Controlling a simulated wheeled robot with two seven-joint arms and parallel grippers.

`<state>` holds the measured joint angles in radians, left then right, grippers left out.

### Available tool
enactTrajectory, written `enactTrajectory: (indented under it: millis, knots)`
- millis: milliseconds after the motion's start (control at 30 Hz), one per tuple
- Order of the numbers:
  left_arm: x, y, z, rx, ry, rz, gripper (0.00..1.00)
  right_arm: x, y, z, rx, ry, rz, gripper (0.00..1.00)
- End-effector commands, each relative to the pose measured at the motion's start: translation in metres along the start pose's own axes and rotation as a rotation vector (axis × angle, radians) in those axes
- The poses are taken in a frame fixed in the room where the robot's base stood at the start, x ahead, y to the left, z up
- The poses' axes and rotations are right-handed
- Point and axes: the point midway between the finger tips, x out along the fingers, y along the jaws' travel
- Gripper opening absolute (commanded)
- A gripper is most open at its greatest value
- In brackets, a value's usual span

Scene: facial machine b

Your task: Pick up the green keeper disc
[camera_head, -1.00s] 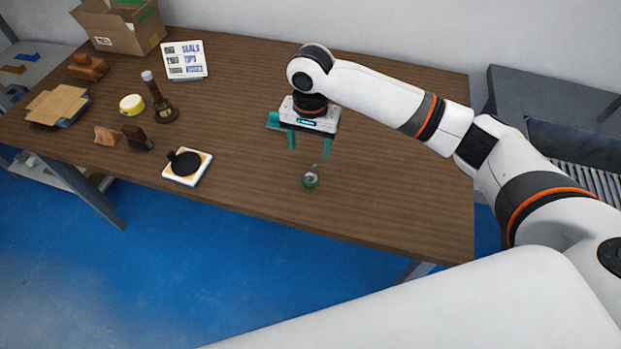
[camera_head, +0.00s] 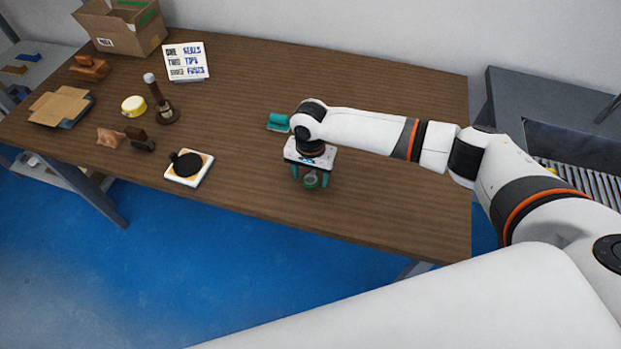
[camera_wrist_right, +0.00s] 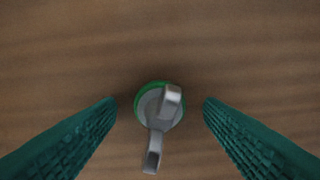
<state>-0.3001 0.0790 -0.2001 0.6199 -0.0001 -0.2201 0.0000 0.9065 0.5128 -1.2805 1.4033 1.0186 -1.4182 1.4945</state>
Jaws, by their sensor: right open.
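The green keeper disc (camera_head: 311,181) lies on the brown table. In the right wrist view the disc (camera_wrist_right: 137,98) shows a green rim under a grey top with a raised grey handle. My right gripper (camera_head: 310,182) is open and low over the disc, pointing down. In the right wrist view its teal ridged fingers (camera_wrist_right: 160,108) stand on either side of the disc, with a gap on both sides. In the head view the fingers partly hide the disc. My left gripper is not in view.
A teal object (camera_head: 279,121) lies behind my right gripper. A white pad with a black round piece (camera_head: 187,166) is to the left. A bottle-like tool (camera_head: 161,104), a yellow tin (camera_head: 133,106), a sign (camera_head: 186,62) and a cardboard box (camera_head: 122,30) stand farther left. The table's right part is clear.

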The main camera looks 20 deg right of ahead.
Motion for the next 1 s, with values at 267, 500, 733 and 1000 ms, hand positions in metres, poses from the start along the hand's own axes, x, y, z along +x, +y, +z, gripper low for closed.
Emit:
enactTrajectory:
  millis: [267, 500, 733, 1000]
  knots:
    - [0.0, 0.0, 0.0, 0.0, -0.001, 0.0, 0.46, 0.003, 0.0, 0.0, 0.0, -0.001, 0.001, 0.6]
    - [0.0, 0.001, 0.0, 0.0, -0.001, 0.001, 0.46, 0.003, 0.0, 0.0, 0.0, -0.001, 0.001, 0.21]
    - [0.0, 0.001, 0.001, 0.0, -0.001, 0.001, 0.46, 0.003, 0.0, 0.0, 0.0, -0.001, 0.001, 0.18]
    - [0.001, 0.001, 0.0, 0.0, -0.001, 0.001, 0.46, -0.013, 0.001, 0.001, 0.0, -0.002, 0.005, 0.18]
